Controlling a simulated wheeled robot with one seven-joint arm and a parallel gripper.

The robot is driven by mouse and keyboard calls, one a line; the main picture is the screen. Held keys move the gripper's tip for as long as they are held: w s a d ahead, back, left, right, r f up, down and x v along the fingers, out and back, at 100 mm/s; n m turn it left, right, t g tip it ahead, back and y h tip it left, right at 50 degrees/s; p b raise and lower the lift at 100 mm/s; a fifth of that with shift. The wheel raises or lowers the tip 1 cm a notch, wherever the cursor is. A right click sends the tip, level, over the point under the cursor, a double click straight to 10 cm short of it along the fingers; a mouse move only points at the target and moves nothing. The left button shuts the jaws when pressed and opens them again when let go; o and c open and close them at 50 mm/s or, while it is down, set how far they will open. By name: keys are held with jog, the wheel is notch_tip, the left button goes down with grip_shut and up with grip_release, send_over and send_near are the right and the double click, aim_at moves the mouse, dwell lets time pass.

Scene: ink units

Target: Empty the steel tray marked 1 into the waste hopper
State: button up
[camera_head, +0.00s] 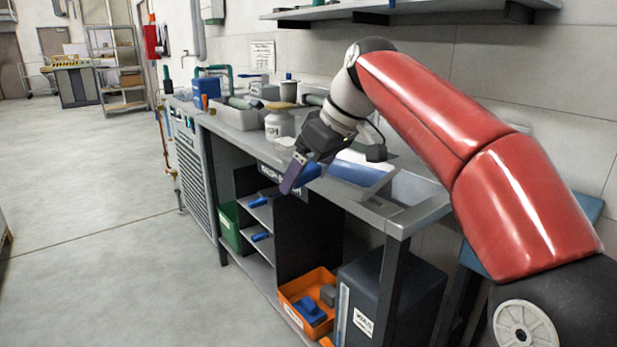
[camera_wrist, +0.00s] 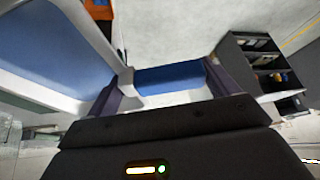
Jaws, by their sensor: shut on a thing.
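The steel tray (camera_head: 360,172) has a pale metal rim and a blue inside. It is at the bench's front edge, right of my gripper (camera_head: 305,176). In the wrist view the tray (camera_wrist: 118,72) fills the upper left, with its blue inside showing. My gripper (camera_wrist: 166,84) has purple fingers either side of the tray's blue handle (camera_wrist: 168,76) and is shut on it. The handle also shows in the head view (camera_head: 306,173). No mark 1 is readable. A dark box (camera_head: 405,290) with a white label stands under the bench's right end; I cannot tell whether it is the hopper.
A recessed basin (camera_head: 412,188) lies right of the tray. A white jar (camera_head: 279,125) stands close behind my gripper, left of the tray. An orange bin (camera_head: 290,290) with blue and grey pieces is below. Shelves under the bench hold blue-handled things. The floor at left is clear.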

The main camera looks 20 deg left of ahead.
jog(key=d+r+m+y+b, duration=0.1)
jog(key=d+r+y+b, duration=0.7)
jog(key=r+y+b, duration=0.2)
jog(key=shift+d+r+b, duration=0.3)
jog(key=shift+d, duration=0.05)
dwell(0.6)
